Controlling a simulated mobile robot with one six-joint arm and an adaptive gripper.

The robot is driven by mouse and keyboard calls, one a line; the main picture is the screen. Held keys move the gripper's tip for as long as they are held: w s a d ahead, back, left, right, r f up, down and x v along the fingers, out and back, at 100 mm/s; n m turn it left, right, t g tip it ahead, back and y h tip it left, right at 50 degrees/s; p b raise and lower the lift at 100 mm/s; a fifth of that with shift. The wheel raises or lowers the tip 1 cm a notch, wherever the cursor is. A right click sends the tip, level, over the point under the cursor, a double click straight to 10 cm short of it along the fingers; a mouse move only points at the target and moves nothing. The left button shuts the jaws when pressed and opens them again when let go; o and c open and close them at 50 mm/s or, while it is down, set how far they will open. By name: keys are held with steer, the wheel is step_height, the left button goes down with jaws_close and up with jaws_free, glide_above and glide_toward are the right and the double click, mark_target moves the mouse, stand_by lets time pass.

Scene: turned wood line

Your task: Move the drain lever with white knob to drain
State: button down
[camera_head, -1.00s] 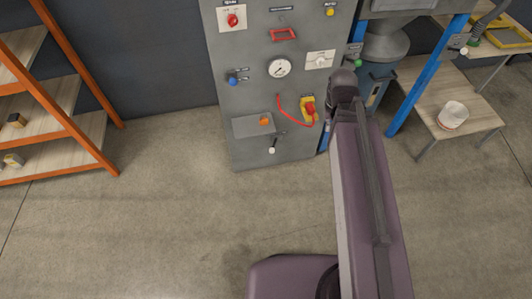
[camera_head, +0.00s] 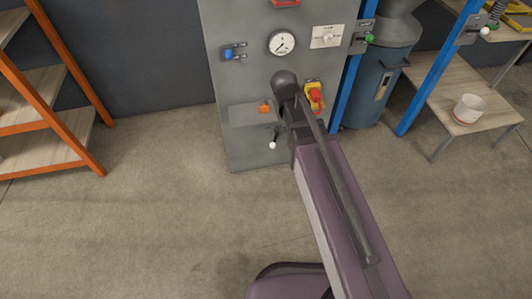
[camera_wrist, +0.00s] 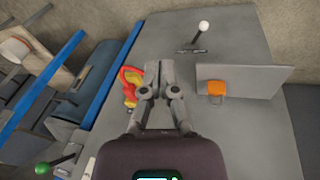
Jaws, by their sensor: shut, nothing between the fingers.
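The drain lever's white knob (camera_head: 272,145) sits low on the front of the grey cabinet (camera_head: 222,75), below a small shelf. In the wrist view the white knob (camera_wrist: 203,26) is near the top, on a short dark lever beside a small dark plate (camera_wrist: 192,50). My gripper (camera_wrist: 160,66) is shut and empty, over the cabinet face, apart from the knob, which lies above and to the right of it in that view. In the head view my arm hides the fingers. I cannot read any label by the lever.
A red and yellow switch (camera_head: 315,97) is close to my gripper. A gauge (camera_head: 282,43), a blue knob (camera_head: 228,54) and a green knob (camera_head: 369,39) are higher. Open floor lies in front.

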mark_target(274, 141)
steer(key=w+a+f+n+t+b, duration=0.1)
steer(key=w+a+f+b, duration=0.1)
steer(key=a+f+b, duration=0.7)
steer(key=w+a+f+t+h+b, duration=0.1)
steer(key=w+a+f+t+b, duration=0.1)
steer(key=a+f+b, duration=0.8)
steer(key=shift+w+a+f+n+t+b, duration=0.15)
steer(key=shift+w+a+n+t+b, duration=0.2)
steer(key=shift+w+b, duration=0.2)
steer(key=shift+f, duration=0.15)
steer(key=d+r+b+x, duration=0.1)
steer(key=d+b+x, duration=0.2)
steer(key=b+x, duration=1.4)
steer(key=shift+x, duration=2.55)
steer(key=shift+a, duration=0.1)
